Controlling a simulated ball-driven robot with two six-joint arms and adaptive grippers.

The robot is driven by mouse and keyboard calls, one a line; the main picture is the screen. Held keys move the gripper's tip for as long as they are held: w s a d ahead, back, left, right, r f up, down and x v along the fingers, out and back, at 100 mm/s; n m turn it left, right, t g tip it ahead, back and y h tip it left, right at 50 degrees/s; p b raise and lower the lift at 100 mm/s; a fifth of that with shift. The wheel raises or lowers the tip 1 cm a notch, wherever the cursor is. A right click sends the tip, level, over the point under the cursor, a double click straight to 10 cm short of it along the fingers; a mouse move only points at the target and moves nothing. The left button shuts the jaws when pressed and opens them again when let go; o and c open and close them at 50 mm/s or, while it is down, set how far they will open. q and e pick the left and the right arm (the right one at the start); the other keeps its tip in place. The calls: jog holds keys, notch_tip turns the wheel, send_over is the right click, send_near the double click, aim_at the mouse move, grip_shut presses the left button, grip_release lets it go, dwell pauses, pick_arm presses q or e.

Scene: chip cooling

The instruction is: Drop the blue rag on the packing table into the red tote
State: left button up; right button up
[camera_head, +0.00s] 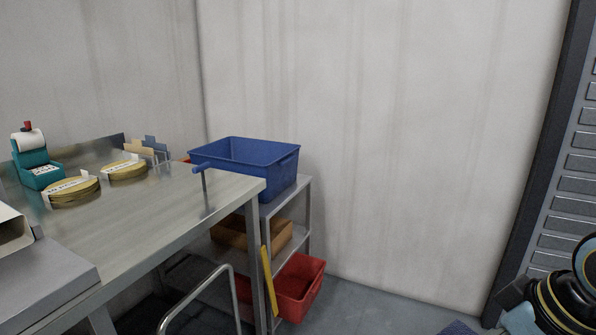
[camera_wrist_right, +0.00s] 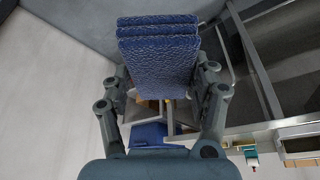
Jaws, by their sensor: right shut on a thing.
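The blue rag (camera_wrist_right: 158,62), folded and textured, is held between the fingers of my right gripper (camera_wrist_right: 162,78), which is shut on it in the right wrist view. A small blue patch that looks like the rag (camera_head: 458,328) shows at the bottom edge of the head view, beside my right arm at the lower right. The red tote (camera_head: 303,282) sits low on the shelf rack, under the other containers, apart from the rag. My left gripper is not in view.
A blue tote (camera_head: 272,172) stands on the rack's top, above a brown box (camera_head: 232,233). The steel packing table (camera_head: 150,215) holds several gold rolls (camera_head: 72,192) and a teal dispenser (camera_head: 38,170). A metal rail (camera_head: 232,285) stands in front. The floor (camera_head: 375,305) right of the rack is clear.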

notch_tip(320, 180, down, 3)
jog(key=shift+f+b, duration=0.1)
jog(key=shift+b, duration=0.6)
jog(key=shift+r, duration=0.2)
